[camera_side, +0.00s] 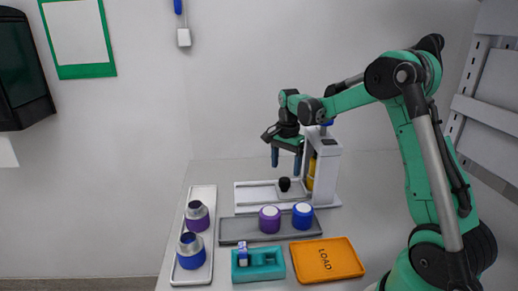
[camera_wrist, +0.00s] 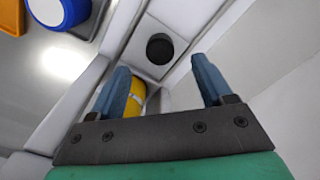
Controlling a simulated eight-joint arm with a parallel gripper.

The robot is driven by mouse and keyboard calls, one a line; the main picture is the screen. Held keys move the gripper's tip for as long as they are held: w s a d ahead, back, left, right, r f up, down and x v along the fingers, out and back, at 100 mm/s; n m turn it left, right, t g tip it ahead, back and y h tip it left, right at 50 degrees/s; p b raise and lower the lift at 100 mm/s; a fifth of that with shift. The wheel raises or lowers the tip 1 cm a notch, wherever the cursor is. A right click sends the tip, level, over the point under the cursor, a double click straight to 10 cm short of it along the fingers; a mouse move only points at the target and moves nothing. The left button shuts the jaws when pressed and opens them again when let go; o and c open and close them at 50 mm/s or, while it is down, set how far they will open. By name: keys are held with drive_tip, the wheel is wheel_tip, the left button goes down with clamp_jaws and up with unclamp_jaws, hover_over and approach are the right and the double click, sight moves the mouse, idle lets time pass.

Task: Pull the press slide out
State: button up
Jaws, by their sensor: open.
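The press (camera_side: 328,160) is a white stand with a yellow part (camera_side: 311,172) on a white base. A black round knob (camera_side: 284,184) sits on the pale slide at the base; it also shows in the wrist view (camera_wrist: 160,48) on the pale slide plate (camera_wrist: 145,66). My gripper (camera_side: 286,168) has blue fingers pointing down, just above the knob. In the wrist view my gripper (camera_wrist: 160,64) is open and empty, with the knob beyond the fingertips, roughly centred between them. The left finger partly hides the yellow part there.
A grey tray (camera_side: 240,231) in front holds a purple-and-white piece (camera_side: 269,219) and a blue-and-white piece (camera_side: 302,215). A white tray (camera_side: 192,225) at left holds two metal-topped pieces. A teal fixture (camera_side: 258,272) and an orange LOAD tray (camera_side: 345,253) lie nearest.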

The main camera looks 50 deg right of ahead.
sight(285, 179)
drive_tip(key=shift+f, duration=2.25)
clamp_jaws()
